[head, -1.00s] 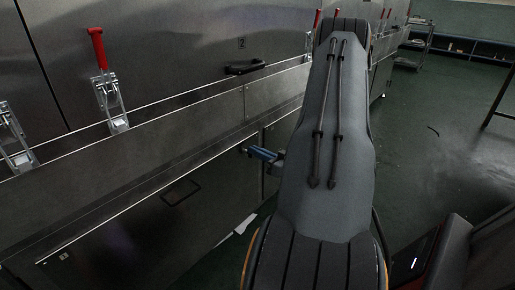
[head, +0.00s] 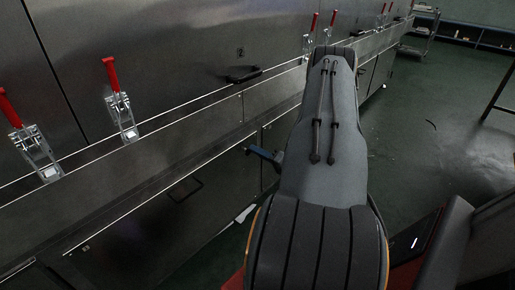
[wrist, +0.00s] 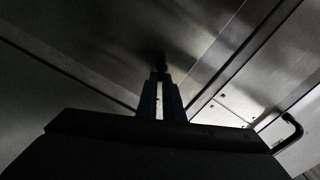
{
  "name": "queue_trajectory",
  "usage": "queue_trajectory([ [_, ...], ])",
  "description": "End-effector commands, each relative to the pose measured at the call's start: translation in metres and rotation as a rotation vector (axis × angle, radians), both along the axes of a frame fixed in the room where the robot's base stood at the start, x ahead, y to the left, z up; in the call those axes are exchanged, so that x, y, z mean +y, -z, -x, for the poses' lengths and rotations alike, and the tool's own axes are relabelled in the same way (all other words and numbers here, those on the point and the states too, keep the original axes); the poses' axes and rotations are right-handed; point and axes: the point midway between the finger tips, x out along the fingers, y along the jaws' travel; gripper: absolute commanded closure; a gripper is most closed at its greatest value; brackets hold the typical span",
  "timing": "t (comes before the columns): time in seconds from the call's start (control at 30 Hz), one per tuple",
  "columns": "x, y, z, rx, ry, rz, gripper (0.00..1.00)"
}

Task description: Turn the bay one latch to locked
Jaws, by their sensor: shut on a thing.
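My gripper (head: 262,154) shows as blue fingers beside my arm, low against the steel front of the dryer. In the wrist view its two fingers (wrist: 161,76) are close together and shut on a small dark part (wrist: 160,60), which I take to be the latch. The wrist view is dark, so the latch's shape and its turned position cannot be read. In the head view a small dark tip (head: 247,150) shows at the finger ends. My arm hides much of the area to the right.
Red-handled toggle clamps (head: 117,100) stand along the dryer's ledge. A black pull handle (head: 243,75) sits below a panel marked 2. A lower panel has a dark recessed handle (head: 184,190). Green floor (head: 405,150) is open at right; a cart (head: 419,35) stands far back.

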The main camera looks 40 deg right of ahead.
Motion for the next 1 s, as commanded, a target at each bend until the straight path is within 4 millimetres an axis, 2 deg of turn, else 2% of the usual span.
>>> queue_trajectory([
  [0.2, -0.0011, 0.0029, 0.0003, 0.016, 0.000, -0.187, 1.00],
  [0.5, -0.0017, 0.0066, 0.0000, 0.030, 0.000, -0.371, 1.00],
  [1.0, -0.0017, 0.0088, -0.0002, 0.037, 0.000, -0.460, 1.00],
])
